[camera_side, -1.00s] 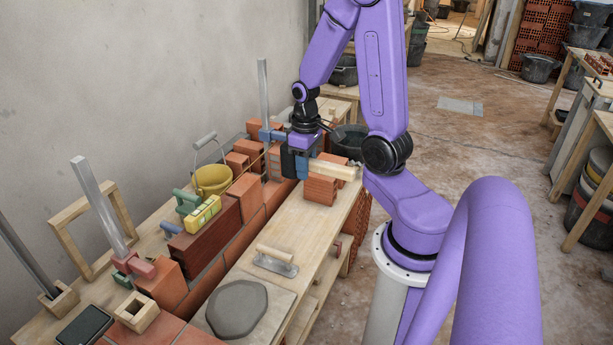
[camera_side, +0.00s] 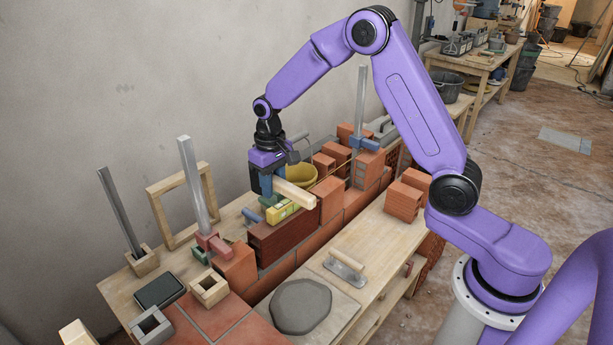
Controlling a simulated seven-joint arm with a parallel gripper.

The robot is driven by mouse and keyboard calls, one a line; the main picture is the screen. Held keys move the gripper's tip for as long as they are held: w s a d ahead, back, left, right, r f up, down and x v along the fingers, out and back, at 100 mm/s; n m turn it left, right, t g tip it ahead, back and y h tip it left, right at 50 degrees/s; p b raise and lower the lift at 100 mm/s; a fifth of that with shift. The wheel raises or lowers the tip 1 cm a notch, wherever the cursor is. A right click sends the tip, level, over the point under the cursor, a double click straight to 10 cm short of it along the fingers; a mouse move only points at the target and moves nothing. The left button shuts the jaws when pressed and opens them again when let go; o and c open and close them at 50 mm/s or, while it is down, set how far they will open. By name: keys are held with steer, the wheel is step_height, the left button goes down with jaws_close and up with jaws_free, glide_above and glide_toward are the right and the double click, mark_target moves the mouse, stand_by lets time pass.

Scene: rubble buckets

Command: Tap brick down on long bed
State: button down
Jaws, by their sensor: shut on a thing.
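My gripper (camera_side: 272,182) is shut on a pale wooden bar (camera_side: 296,193), which sticks out to the right from the blue fingers. It is over the row, in front of the yellow bucket (camera_side: 299,175). Just below is a yellow level (camera_side: 284,209) on top of a long dark red brick (camera_side: 283,238). Whether the bar touches the level or brick is not clear. The dark brick lies on the long bed of orange bricks (camera_side: 273,280), with a taller orange brick (camera_side: 330,199) at its right end. The fingertips are partly hidden by the bar.
Upright metal posts in clamps stand at the near left (camera_side: 199,185) and far end (camera_side: 361,108), with a string near the far one. A wooden frame (camera_side: 179,203) leans behind.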

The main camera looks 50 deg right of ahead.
mark_target(270, 220)
steer(key=shift+w+a+f, duration=0.1)
steer(key=shift+a+f, duration=0.15)
steer(key=shift+f, duration=0.6)
steer(key=shift+w+a+f, duration=0.15)
steer(key=shift+a+f, duration=0.1)
steer(key=shift+f, duration=0.55)
steer(key=shift+w+a+f, duration=0.1)
steer(key=shift+a+f, duration=0.15)
steer(key=shift+f, duration=0.6)
steer(key=shift+f, duration=3)
steer(key=shift+f, duration=0.1)
